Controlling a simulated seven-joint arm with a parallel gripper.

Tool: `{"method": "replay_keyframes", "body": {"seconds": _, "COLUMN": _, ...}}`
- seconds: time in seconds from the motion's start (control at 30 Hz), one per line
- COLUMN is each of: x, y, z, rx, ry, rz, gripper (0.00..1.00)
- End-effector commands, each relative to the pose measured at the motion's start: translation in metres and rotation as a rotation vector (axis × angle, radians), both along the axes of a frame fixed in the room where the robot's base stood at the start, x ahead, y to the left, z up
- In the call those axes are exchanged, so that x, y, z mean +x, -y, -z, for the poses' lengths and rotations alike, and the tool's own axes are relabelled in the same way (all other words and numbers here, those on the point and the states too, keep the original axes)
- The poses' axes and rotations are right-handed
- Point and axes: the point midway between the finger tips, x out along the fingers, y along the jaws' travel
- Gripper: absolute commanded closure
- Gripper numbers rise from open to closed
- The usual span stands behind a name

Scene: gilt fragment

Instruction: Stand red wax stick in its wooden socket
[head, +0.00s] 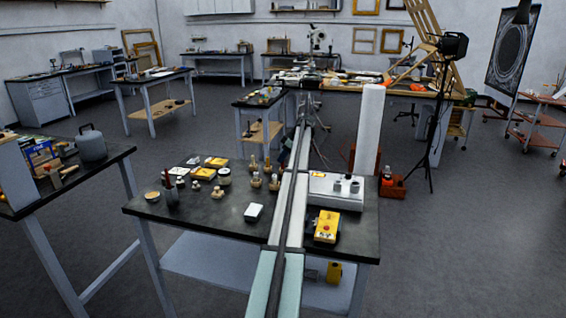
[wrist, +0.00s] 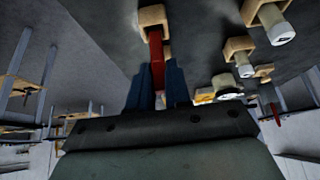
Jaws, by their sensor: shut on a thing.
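In the wrist view the red wax stick (wrist: 155,52) is between the blue fingers of my gripper (wrist: 154,82), which is shut on it. A light wooden socket block (wrist: 153,14) is at the top of the wrist view, at the far end of the stick. The stick's end overlaps the block there; I cannot tell whether it is inside the hole or just in front of it. A pale tan piece (wrist: 160,101) shows low between the fingers. In the head view my arm hides most of the gripper, stick and block.
Wooden blocks holding pale-capped pieces stand close by on the dark table (head: 215,232), one in the wrist view (wrist: 270,17). A white box (head: 338,190) and a yellow device (head: 326,226) lie right of my arm.

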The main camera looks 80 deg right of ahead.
Motion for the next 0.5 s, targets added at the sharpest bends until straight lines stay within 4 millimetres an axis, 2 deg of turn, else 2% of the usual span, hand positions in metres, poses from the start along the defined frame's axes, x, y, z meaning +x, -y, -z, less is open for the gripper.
{"method": "replay_keyframes", "body": {"seconds": 0.17, "x": 0.0, "y": 0.0, "z": 0.022, "rx": 0.001, "ry": 0.0, "rz": 0.0, "gripper": 1.0}}
{"method": "replay_keyframes", "body": {"seconds": 0.5, "x": 0.0, "y": 0.0, "z": 0.024, "rx": 0.0, "ry": 0.0, "rz": 0.0, "gripper": 1.0}}
